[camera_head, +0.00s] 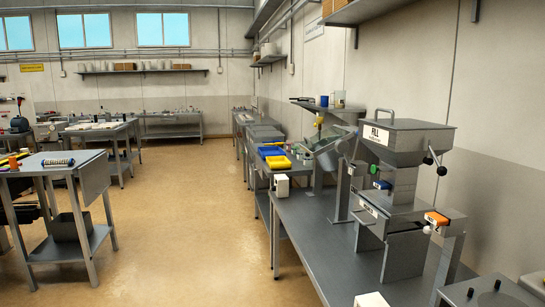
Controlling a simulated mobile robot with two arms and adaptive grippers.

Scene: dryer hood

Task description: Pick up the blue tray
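A small blue tray (270,151) sits on a grey workbench along the right wall, in the middle distance. A yellow tray (278,163) lies right in front of it. The blue tray looks small at this distance, and I cannot tell what is inside it. Neither of my grippers shows in the head view.
A grey hopper machine (405,140) stands on the near right bench (325,240). White boxes (282,186) sit by the bench's far end. A grey wheelless table (70,160) stands at left. The floor (190,210) between them is clear.

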